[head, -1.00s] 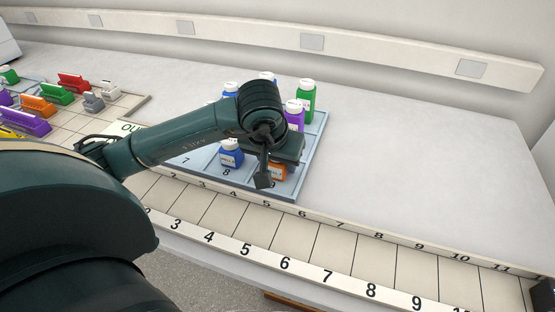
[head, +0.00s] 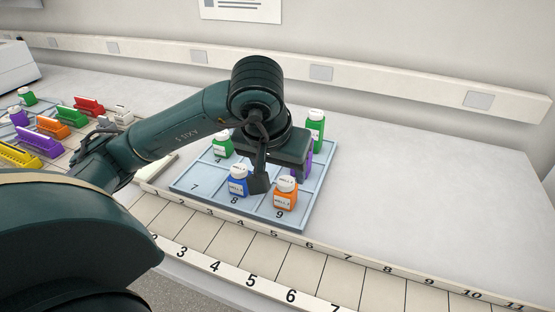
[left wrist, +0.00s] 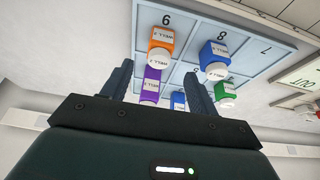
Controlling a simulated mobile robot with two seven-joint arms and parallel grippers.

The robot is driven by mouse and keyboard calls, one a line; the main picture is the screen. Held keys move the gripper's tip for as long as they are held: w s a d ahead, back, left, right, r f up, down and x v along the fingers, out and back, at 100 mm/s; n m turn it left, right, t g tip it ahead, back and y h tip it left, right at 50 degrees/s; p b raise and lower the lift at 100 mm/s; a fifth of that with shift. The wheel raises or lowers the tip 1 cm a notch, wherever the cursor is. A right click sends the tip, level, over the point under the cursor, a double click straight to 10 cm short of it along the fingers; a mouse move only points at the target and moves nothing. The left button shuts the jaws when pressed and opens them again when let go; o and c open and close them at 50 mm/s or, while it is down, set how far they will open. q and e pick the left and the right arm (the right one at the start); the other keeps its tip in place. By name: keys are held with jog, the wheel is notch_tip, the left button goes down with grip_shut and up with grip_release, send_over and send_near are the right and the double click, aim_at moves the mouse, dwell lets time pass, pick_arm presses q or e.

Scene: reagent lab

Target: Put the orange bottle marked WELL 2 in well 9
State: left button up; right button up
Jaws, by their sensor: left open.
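The orange bottle (head: 286,195) stands upright in the compartment numbered 9 of the blue-grey tray (head: 188,187), its white cap up and its small label hard to read. In the left wrist view the orange bottle (left wrist: 161,40) stands beside the number 9, ahead of the fingertips. My left gripper (head: 276,178) is over the tray, just behind the orange bottle. In the left wrist view its two fingers (left wrist: 158,72) are apart, with nothing held; the purple bottle (left wrist: 151,88) shows in the gap. My right gripper is out of view.
A blue bottle (head: 238,181) stands in compartment 8, left of the orange one. Green bottles (head: 222,145) (head: 316,124) stand farther back. Compartment 7 is empty. A numbered rail (head: 255,277) runs along the front. The worktop right of the tray is clear.

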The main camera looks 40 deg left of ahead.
pick_arm(q)
jog(key=shift+v, duration=1.3)
